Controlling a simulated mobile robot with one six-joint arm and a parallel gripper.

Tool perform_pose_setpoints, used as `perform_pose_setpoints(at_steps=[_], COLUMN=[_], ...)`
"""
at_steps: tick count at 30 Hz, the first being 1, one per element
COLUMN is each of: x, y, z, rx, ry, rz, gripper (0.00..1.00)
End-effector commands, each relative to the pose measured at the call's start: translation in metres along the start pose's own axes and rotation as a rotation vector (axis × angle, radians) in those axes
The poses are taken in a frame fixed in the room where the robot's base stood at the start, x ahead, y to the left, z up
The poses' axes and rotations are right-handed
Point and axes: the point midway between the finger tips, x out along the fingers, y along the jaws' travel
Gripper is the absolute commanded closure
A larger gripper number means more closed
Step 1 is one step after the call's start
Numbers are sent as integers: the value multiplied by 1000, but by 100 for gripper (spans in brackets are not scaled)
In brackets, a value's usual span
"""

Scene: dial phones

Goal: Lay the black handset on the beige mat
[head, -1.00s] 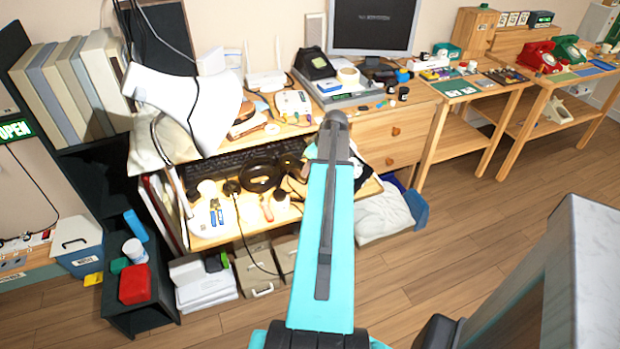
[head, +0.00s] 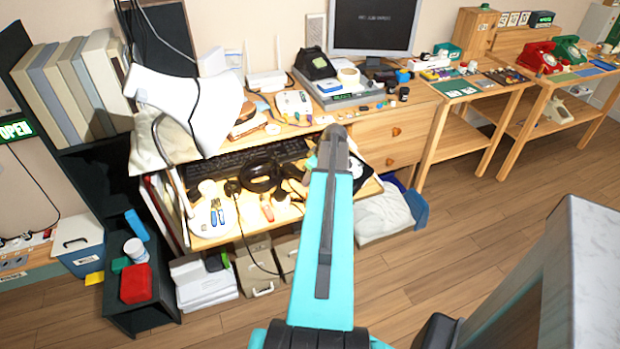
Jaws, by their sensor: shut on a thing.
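A black, curved thing (head: 262,173) shows on the lower desk shelf, left of my raised arm. It is small and I cannot tell whether it is the handset or a coil. A black telephone-like thing (head: 317,64) stands on the grey device on the desk top. I cannot make out a handset on it. I cannot pick out the beige mat for sure. My cyan arm link covers the middle of the head view, and my gripper is not visible behind it.
The lower shelf (head: 205,243) is crowded with tools, a keyboard (head: 205,176) and small items. A white lamp shade (head: 190,92) hangs over its left side. A monitor (head: 374,25) stands at the back. A red phone (head: 538,55) and a green phone (head: 568,50) stand at far right.

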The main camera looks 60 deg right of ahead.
Motion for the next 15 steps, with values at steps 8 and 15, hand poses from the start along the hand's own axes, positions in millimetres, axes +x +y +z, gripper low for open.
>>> perform_pose_setpoints(at_steps=[8,15], x=[1,4], y=[1,1], z=[1,2], rx=[1,1], ry=[1,0], rz=[1,1], gripper=[100,70])
